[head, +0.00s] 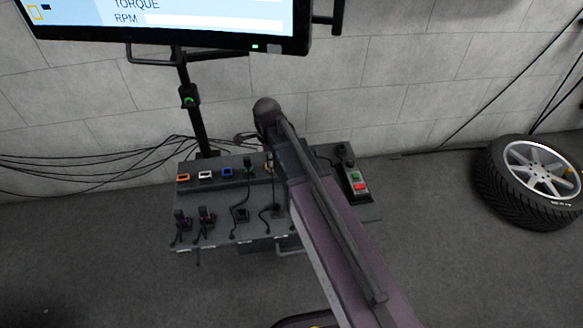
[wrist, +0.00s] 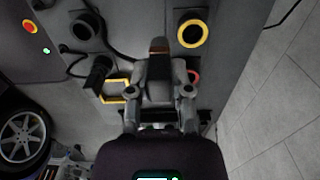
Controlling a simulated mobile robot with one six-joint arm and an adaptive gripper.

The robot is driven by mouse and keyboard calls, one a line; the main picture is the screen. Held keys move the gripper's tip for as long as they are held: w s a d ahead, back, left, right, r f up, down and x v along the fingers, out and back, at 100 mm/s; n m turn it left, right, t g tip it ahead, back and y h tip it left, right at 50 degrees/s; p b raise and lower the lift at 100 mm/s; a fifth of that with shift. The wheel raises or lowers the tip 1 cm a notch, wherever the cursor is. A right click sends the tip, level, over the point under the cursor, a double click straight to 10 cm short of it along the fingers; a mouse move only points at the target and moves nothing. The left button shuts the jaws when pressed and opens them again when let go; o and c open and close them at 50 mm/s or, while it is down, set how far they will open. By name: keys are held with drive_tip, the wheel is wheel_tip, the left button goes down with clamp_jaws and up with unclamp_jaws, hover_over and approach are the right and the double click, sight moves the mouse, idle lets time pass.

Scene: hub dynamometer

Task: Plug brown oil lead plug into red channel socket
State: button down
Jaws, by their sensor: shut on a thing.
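In the wrist view my gripper (wrist: 159,95) is shut on a dark plug with a brown-orange end (wrist: 158,44), which I take to be the brown oil lead plug. The plug sits between the two fingers, its brown end pointing up the picture. A red ring (wrist: 194,75), possibly the red channel socket, shows beside the right finger, which partly hides it. I cannot tell how far the plug is from the panel. In the head view my arm hides the gripper, the plug and the right part of the socket row.
A yellow round socket (wrist: 192,33) and a yellow square frame (wrist: 113,90) lie close to the gripper. The grey console (head: 215,208) carries orange (head: 183,178), white (head: 205,174) and blue (head: 227,171) sockets and several parked plugs with leads. A button box (head: 355,180) stands at right; a wheel (head: 535,180) lies beyond.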

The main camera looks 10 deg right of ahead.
drive_tip(key=shift+s, duration=1.95)
drive_tip(key=shift+d, duration=0.15)
drive_tip(key=d, duration=0.7)
idle(0.5)
drive_tip(key=shift+d, duration=0.1)
drive_tip(key=shift+w, duration=0.2)
drive_tip(key=w, duration=0.7)
drive_tip(key=shift+w, duration=0.3)
idle(1.2)
idle(0.4)
